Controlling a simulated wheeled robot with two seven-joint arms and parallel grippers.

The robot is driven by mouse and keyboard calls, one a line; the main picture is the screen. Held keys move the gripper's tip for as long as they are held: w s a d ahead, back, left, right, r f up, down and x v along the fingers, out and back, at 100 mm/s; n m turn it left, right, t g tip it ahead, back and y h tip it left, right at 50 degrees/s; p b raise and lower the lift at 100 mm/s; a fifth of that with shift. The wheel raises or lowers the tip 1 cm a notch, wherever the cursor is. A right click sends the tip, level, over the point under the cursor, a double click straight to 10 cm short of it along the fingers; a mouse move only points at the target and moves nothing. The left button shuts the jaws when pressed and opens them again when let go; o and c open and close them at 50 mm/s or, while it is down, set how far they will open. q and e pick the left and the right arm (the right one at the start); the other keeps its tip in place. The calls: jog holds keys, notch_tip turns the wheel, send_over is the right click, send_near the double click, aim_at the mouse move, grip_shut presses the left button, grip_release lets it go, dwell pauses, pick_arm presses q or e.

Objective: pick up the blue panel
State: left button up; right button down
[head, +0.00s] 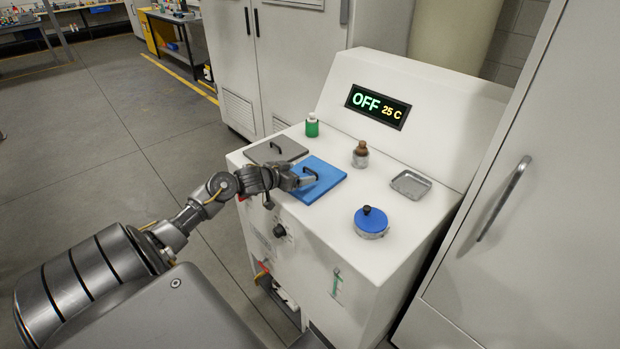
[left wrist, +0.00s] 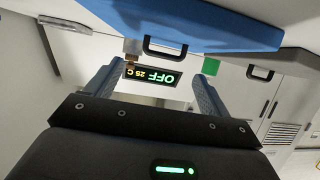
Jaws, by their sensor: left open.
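The blue panel (head: 328,184) lies flat on the white machine's top, with a dark arched handle (head: 311,174) on it. My left gripper (head: 304,180) is at the panel's left side, close to the handle. In the left wrist view, the blue panel (left wrist: 215,27) spans the top of the picture. Its black handle (left wrist: 165,52) shows ahead, between the two fingers of the open left gripper (left wrist: 158,72). The fingers appear apart from the handle, and nothing is held. My right gripper is not in view.
A grey panel with a handle (head: 272,149) lies beside the blue one. A green bottle (head: 312,127), a brown-topped jar (head: 360,156), a metal tray (head: 411,185) and a blue-lidded round container (head: 371,222) stand around it. The display (head: 378,107) reads OFF, 25 C.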

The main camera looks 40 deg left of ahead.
aim_at(309, 170)
pick_arm(q)
jog(key=x, duration=0.3)
jog(key=p+x, duration=0.1)
jog(key=x, duration=0.1)
jog(key=shift+a+f, duration=0.2)
jog(key=shift+a, duration=0.05)
jog(key=shift+s, duration=0.1)
jog(key=c, duration=1)
jog(key=shift+c, duration=0.4)
jog(key=shift+r, duration=0.1)
